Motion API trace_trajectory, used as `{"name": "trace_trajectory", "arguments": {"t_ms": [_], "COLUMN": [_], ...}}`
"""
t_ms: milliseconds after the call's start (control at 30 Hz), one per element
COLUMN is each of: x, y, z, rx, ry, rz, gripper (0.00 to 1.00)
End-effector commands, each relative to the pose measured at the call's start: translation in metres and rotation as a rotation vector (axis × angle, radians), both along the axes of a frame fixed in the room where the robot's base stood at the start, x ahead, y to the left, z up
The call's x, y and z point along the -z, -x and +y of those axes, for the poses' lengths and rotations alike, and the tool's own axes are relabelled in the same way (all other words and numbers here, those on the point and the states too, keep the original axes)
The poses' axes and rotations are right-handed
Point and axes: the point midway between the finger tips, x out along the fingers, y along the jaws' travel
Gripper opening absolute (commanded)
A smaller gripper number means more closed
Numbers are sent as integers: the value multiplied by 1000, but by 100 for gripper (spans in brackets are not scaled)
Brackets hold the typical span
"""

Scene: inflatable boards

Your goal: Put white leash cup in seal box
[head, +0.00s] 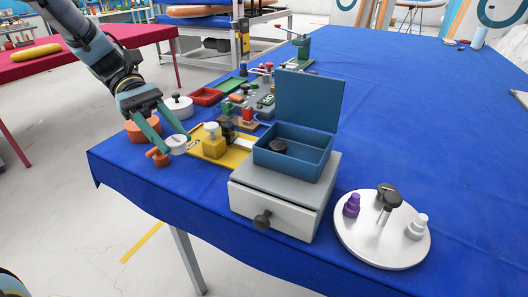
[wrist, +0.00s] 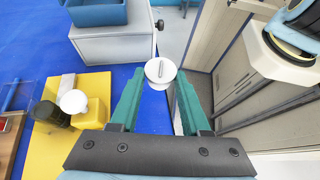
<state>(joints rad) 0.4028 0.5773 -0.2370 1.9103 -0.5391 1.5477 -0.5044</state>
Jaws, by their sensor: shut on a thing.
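The white leash cup (head: 176,144) is a small round white piece, held off the table's front left part. My gripper (head: 170,143) is shut on it. In the wrist view the cup (wrist: 161,71) shows as a white disc with a raised bar, between the green fingertips. The seal box (head: 292,150) is blue, with its lid (head: 310,98) standing open at the back. It sits on a grey drawer unit, to the right of my gripper. A dark round piece (head: 277,147) lies inside it. In the wrist view only part of the box (wrist: 97,14) shows, at the top left.
A yellow tray (head: 212,153) with a white-topped piece lies between my gripper and the box. Orange pieces (head: 158,157) and a white round pot (head: 177,107) are close by my gripper. The drawer unit (head: 262,207) has a front knob. A round white plate (head: 382,243) holds several pieces at right.

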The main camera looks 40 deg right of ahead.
Motion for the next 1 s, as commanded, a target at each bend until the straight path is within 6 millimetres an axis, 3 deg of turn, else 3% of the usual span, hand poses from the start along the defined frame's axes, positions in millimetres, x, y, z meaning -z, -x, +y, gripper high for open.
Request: {"name": "trace_trajectory", "arguments": {"t_ms": [100, 233, 367, 467, 800, 1000], "x": [-16, -25, -32, -35, -36, -34], "y": [11, 17, 26, 44, 126, 164], "z": [-45, -75, -89, -96, -126, -140], "rx": [-123, -209, -242, -243, -239, -241], "ry": [3, 2, 1, -2, -2, -2], "rz": [-4, -3, -1, 0, 0, -1], "gripper": [0, 0, 0, 0, 0, 0]}}
